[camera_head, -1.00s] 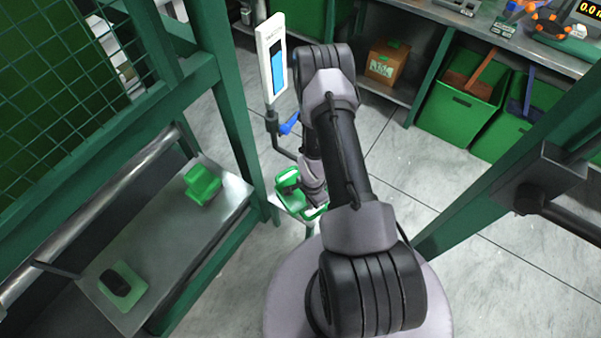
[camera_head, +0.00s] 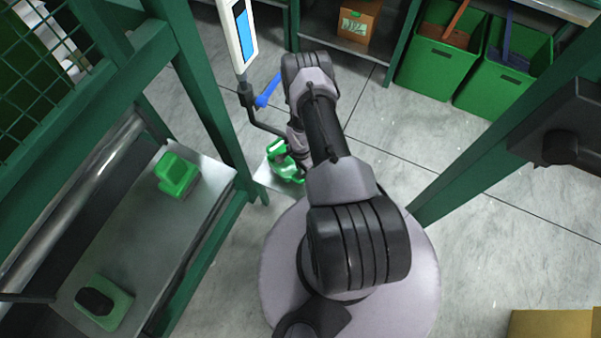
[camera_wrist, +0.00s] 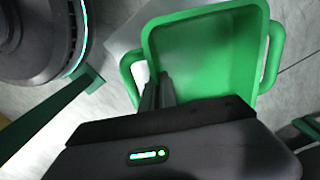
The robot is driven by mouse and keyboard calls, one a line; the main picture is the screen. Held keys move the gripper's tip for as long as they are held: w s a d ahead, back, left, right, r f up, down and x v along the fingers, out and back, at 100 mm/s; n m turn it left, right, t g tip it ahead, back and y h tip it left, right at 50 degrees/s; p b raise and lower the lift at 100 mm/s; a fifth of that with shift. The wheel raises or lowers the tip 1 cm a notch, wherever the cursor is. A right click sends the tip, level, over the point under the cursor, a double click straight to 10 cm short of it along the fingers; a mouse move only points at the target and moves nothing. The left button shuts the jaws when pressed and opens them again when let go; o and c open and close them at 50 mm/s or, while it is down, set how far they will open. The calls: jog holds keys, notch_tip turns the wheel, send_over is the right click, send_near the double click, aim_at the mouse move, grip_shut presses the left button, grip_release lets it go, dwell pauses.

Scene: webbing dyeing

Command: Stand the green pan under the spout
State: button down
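The green pan (camera_wrist: 205,50), an open tray with a loop handle on either side, fills much of the wrist view. In the head view the green pan (camera_head: 291,170) shows partly behind my arm, over a small pale plate (camera_head: 268,180). My gripper (camera_wrist: 158,88) has its narrow fingers close together at the pan's near left wall and looks shut on it. In the head view the fingertips are hidden by my arm. The spout pipe (camera_head: 262,126), dark with a blue lever (camera_head: 267,91), runs down from a post and ends near the pan, its tip hidden.
A metal bench (camera_head: 135,225) at left bears a green holder (camera_head: 177,174) and a green block with a black pad (camera_head: 104,303). A green frame post (camera_head: 212,95) stands close left of the spout. Green bins (camera_head: 440,60) stand at the back.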

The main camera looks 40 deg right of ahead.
notch_tip(320, 180, down, 4)
jog(key=shift+r+b, duration=0.2)
jog(key=shift+b, duration=0.8)
jog(key=shift+r, duration=0.2)
jog(key=shift+f, duration=0.15)
jog(key=c, duration=1.7)
grip_release()
notch_tip(320, 180, up, 12)
jog(key=p, duration=0.6)
jog(key=shift+r, duration=0.2)
